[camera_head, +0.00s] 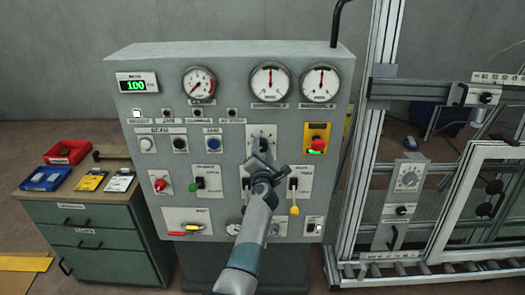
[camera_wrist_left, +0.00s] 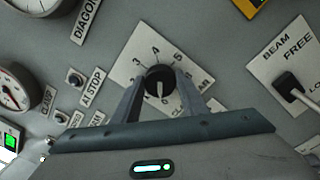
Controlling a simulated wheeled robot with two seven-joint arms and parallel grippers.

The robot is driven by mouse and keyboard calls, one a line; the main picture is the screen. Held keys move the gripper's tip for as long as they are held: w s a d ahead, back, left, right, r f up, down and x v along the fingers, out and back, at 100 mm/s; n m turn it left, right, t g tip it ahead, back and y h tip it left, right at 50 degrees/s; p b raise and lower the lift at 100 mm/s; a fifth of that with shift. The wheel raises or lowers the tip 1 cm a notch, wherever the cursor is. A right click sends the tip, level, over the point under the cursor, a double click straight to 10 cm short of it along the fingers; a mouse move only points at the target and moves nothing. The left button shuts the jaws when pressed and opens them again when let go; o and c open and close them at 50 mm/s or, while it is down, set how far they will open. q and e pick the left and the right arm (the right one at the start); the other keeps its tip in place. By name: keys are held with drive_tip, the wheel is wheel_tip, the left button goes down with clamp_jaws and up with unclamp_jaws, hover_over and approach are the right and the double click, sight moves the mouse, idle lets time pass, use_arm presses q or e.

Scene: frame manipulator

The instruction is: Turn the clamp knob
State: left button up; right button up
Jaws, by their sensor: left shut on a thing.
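The clamp knob (camera_wrist_left: 158,76) is a round black dial with a white pointer line. It sits on a pale plate (camera_wrist_left: 128,68) with numbers around it. In the wrist view the pointer line points down, toward my gripper. My left gripper (camera_wrist_left: 161,88) has one finger on each side of the knob and is shut on it. In the head view my left gripper (camera_head: 262,153) reaches the middle of the grey control panel and hides most of the knob. The pale plate (camera_head: 262,131) shows above it. My right gripper is not in view.
The panel (camera_head: 230,60) carries gauges, a red emergency button (camera_head: 318,142) on yellow, and levers on both sides of my arm. The beam lever (camera_wrist_left: 289,84) is right of the knob in the wrist view. A drawer cabinet (camera_head: 85,215) stands left, a metal frame (camera_head: 372,150) right.

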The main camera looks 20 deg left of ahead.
use_arm(q)
drive_tip(key=shift+f+n, duration=0.15)
drive_tip(key=shift+n, duration=0.45)
drive_tip(key=o, duration=1)
drive_tip(key=shift+a, duration=0.1)
drive_tip(key=shift+o, duration=0.2)
